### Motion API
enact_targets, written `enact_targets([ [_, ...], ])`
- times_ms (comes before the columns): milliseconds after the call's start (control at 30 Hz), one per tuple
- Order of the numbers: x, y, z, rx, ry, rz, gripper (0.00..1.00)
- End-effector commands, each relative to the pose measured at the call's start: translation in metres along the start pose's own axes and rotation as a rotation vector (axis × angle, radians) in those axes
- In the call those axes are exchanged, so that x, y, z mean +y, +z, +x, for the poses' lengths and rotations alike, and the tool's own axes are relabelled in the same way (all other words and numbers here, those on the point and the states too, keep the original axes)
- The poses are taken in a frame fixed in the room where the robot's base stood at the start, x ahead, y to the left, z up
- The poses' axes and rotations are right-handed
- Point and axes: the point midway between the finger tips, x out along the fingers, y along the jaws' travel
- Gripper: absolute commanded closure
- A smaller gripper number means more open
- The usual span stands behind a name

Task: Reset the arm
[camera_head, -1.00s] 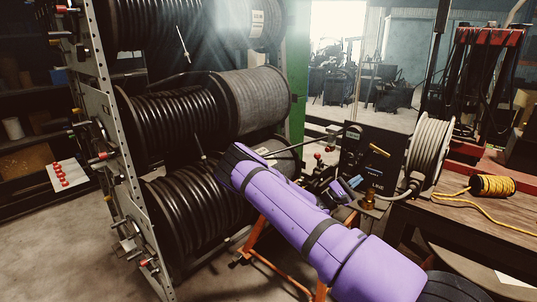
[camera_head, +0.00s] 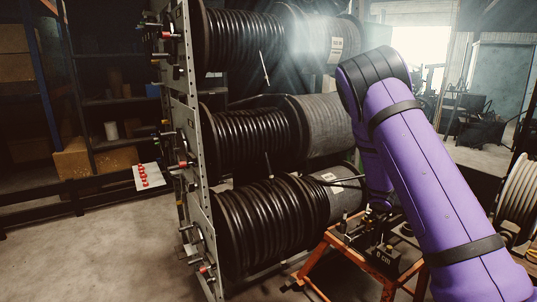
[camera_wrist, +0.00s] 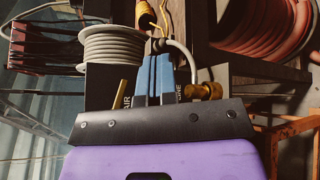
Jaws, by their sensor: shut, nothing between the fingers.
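My purple arm (camera_head: 430,170) is raised across the right side of the head view, bent at a high elbow with its far part reaching down behind. My gripper's fingertips cannot be made out there. In the wrist view my gripper (camera_wrist: 153,62) shows two blue fingers side by side, shut with nothing between them. A dark box with white lettering (camera_wrist: 122,98) is behind the fingers, and a brass fitting (camera_wrist: 203,91) shows to their right. I cannot tell whether the fingers touch anything.
A rack with large black hose reels (camera_head: 250,135) fills the middle. An orange stand (camera_head: 318,262) is beside my arm. A pale hose reel (camera_wrist: 112,48), yellow cord (camera_wrist: 147,14) and red hose coil (camera_wrist: 262,25) are near my gripper. Floor at left (camera_head: 90,255) is clear.

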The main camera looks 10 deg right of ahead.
Motion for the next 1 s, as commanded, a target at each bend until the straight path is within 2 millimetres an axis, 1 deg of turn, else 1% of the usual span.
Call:
enact_targets([
  [33, 0.002, 0.01, -0.004, 0.018, -0.056, 0.009, 1.0],
  [267, 0.005, 0.052, -0.027, 0.112, -0.293, 0.028, 1.0],
  [500, 0.01, 0.099, -0.054, 0.234, -0.515, 0.046, 1.0],
  [767, 0.016, 0.155, -0.082, 0.389, -0.724, 0.066, 1.0],
  [1000, 0.021, 0.211, -0.106, 0.551, -0.885, 0.087, 1.0],
])
